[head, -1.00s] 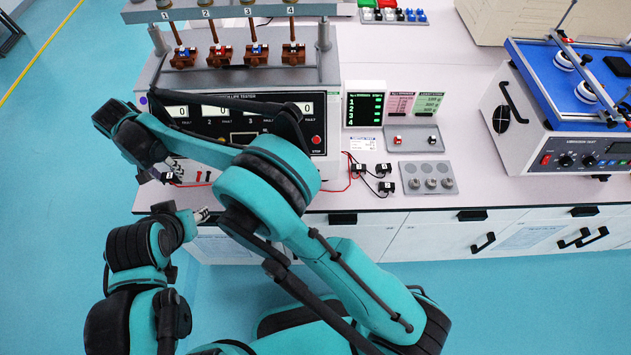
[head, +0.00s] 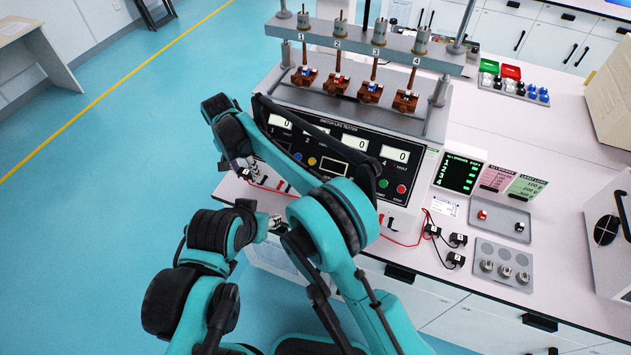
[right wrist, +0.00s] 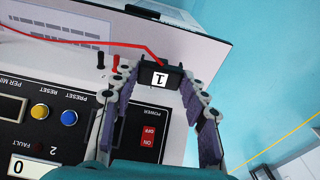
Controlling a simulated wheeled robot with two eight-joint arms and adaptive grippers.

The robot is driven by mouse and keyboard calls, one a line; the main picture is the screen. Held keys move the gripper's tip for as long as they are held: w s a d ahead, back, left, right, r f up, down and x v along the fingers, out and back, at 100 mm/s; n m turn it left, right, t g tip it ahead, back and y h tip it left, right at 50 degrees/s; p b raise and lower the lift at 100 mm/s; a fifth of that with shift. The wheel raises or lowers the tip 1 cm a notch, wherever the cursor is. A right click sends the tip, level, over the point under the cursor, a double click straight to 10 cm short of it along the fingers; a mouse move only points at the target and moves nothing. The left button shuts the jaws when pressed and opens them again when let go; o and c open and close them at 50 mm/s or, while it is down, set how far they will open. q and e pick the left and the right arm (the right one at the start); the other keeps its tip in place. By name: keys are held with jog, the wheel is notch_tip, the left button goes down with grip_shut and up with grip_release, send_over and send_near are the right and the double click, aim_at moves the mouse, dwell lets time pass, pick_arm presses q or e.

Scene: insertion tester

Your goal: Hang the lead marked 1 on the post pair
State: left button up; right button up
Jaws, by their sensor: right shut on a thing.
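The lead marked 1 ends in a black block (right wrist: 160,77) with a white label and a red wire. My right gripper (right wrist: 158,85) is shut on this block, with one finger on each side. In the head view the right gripper (head: 241,169) is at the front left of the tester, partly hidden by my arm. A black post and a red post (right wrist: 115,64) stand beside the held block in the right wrist view, apart from it. The post pair (head: 284,187) is small in the head view. My left gripper (head: 271,222) is near the bench's front edge; its jaws are unclear.
The switch tester (head: 345,150) fills the bench's left part. Several other black-ended leads (head: 456,240) lie to its right. A grey weight tray (head: 500,266) and a tray with small parts (head: 500,218) are beyond them. Open floor lies to the left.

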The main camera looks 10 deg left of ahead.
jog(key=w+d+f+b, duration=0.1)
jog(key=w+f, duration=0.3)
jog(key=w, duration=0.1)
jog(key=shift+d+m, duration=0.15)
jog(key=shift+m, duration=0.15)
dwell(0.5)
jog(key=shift+f, duration=0.3)
jog(key=shift+w+f+b, duration=0.1)
jog(key=shift+f+b, duration=0.1)
jog(key=shift+b, duration=0.1)
jog(key=shift+f, duration=0.1)
dwell(0.5)
jog(key=shift+f+b, duration=0.4)
jog(key=shift+f, duration=0.2)
jog(key=shift+f, duration=0.1)
dwell(0.5)
jog(key=shift+f, duration=0.25)
jog(key=shift+f+b, duration=0.35)
jog(key=shift+b, duration=0.1)
